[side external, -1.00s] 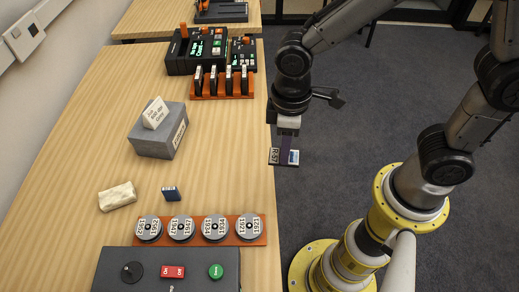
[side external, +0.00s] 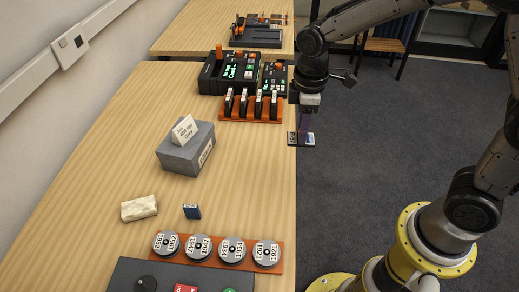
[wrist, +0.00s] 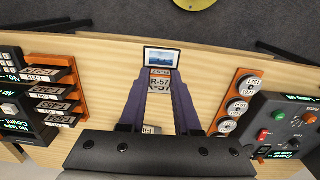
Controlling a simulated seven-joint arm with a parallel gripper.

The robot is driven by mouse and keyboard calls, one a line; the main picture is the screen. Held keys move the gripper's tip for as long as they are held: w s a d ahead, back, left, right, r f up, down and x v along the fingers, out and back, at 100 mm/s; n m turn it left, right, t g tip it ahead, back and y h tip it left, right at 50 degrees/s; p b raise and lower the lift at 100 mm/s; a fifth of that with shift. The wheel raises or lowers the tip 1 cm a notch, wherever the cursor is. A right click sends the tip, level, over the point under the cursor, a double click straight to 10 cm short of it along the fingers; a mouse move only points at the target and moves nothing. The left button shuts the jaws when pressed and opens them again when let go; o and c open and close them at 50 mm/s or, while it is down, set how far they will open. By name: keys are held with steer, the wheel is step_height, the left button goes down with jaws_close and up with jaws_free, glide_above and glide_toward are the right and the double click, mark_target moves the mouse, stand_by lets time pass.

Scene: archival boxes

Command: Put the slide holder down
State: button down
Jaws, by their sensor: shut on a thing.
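The slide holder (side external: 301,139) is a small dark plate with a white R-57 label and a blue picture slide. It also shows in the wrist view (wrist: 172,57), between and just past the purple fingertips. My gripper (side external: 305,124) is shut on the slide holder and points down, holding it at the right edge of the wooden table. In the wrist view my gripper (wrist: 159,88) has the holder in line with the table edge, with floor beyond. I cannot tell how high it is held.
An orange rack of upright dark holders (side external: 251,108) stands farther along the edge, before dark devices (side external: 230,75). A grey box (side external: 187,150) carries a white card (side external: 184,130). An orange tray of round reels (side external: 216,250) lies nearer. The table between rack and reels is clear along the edge.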

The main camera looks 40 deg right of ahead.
steer(key=shift+w+d+f, duration=0.25)
steer(key=shift+w+d, duration=0.05)
steer(key=w+a+f, duration=0.1)
steer(key=w+f, duration=0.3)
steer(key=w, duration=0.4)
glide_above(259, 150)
step_height(259, 150, down, 5)
steer(key=shift+s+f, duration=0.15)
steer(key=shift+f, duration=1.7)
steer(key=shift+f, duration=0.15)
steer(key=c, duration=0.6)
jaws_free()
